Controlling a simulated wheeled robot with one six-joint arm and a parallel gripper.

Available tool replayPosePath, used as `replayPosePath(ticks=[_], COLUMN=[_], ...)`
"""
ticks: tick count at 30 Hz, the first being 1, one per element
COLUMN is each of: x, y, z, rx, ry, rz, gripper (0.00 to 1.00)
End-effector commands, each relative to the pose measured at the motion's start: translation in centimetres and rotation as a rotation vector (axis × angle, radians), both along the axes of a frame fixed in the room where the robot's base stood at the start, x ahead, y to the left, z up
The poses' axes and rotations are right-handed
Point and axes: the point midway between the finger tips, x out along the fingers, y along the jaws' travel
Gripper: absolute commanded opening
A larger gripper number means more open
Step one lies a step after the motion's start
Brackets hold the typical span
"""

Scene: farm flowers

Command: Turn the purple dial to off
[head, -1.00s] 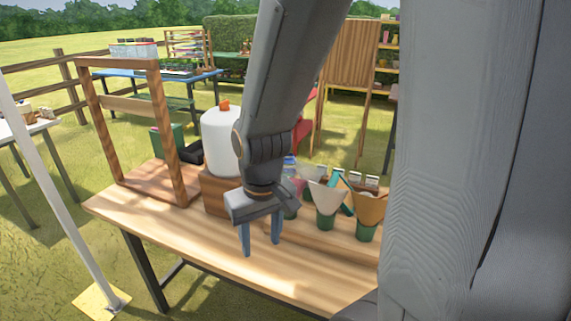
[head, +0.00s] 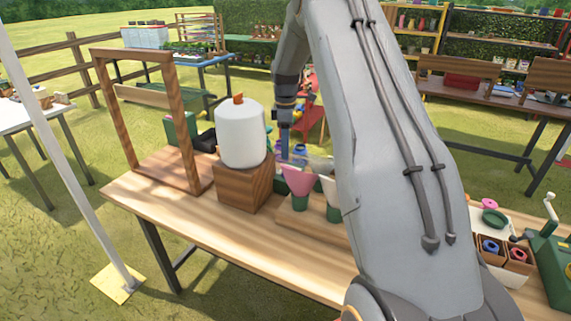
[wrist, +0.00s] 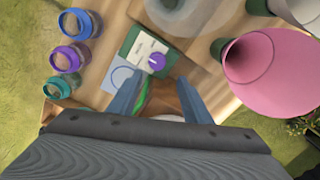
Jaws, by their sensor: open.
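The purple dial (wrist: 156,62) shows in the wrist view on a white face plate of a green-edged box (wrist: 146,48). A pale round mark lies left of the dial on the box. My gripper (wrist: 157,84) is open, with a blue finger on either side and the dial just ahead of the gap between them. The fingers appear apart from the dial. In the head view my gripper (head: 284,150) points down behind the table's cones; the dial is hidden there.
A white canister (head: 241,135) stands on a wooden block beside my gripper. A pink cone (wrist: 272,66) is close on the right in the wrist view. Blue, purple (wrist: 66,59) and teal jars line the left. A wooden frame (head: 180,120) stands farther left.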

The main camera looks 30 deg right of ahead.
Motion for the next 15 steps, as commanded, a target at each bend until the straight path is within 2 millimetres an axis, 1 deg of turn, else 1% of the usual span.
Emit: replayPosePath(ticks=[3, 7, 11, 15], x=[0.5, 0.4, 0.3, 0.2], y=[-0.8, -1.0, -0.9, -0.8], z=[-0.4, -1.4, -3.2, -5.4], rx=[0.002, 0.003, 0.003, 0.003], ry=[0.013, 0.019, 0.020, 0.020], rz=[0.035, 0.047, 0.046, 0.045], gripper=[0.45, 0.45, 0.45, 0.45])
